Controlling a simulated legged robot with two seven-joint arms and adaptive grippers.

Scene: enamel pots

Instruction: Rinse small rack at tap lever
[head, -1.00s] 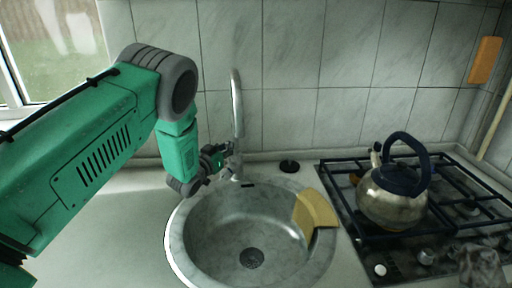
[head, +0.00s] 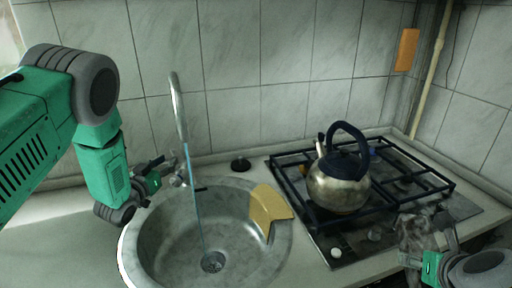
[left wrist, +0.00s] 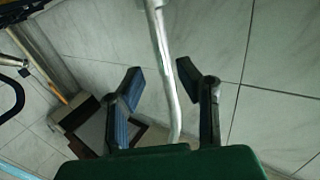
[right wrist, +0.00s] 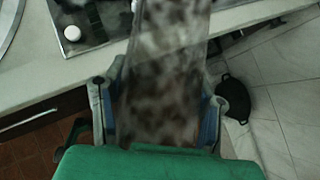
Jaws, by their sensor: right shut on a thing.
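My right gripper (head: 436,262) is shut on the small rack (head: 412,232), a mottled grey, blurry piece, in front of the stove at the lower right. In the right wrist view the rack (right wrist: 168,70) sticks up between the fingers (right wrist: 158,108). My left gripper (head: 160,172) is beside the tap lever (head: 178,178); its fingers (left wrist: 160,85) stand apart in the left wrist view, with the tap spout (left wrist: 163,60) showing between them. I cannot tell whether it touches the lever. A thin blue stream of water (head: 194,205) falls from the tap (head: 177,105) into the sink (head: 165,235).
A yellow cloth (head: 268,207) hangs over the sink's right rim. A black plug (head: 240,164) lies behind the sink. A kettle (head: 338,185) stands on the gas stove (head: 385,215), between the sink and my right gripper. An orange sponge (head: 407,48) is on the wall.

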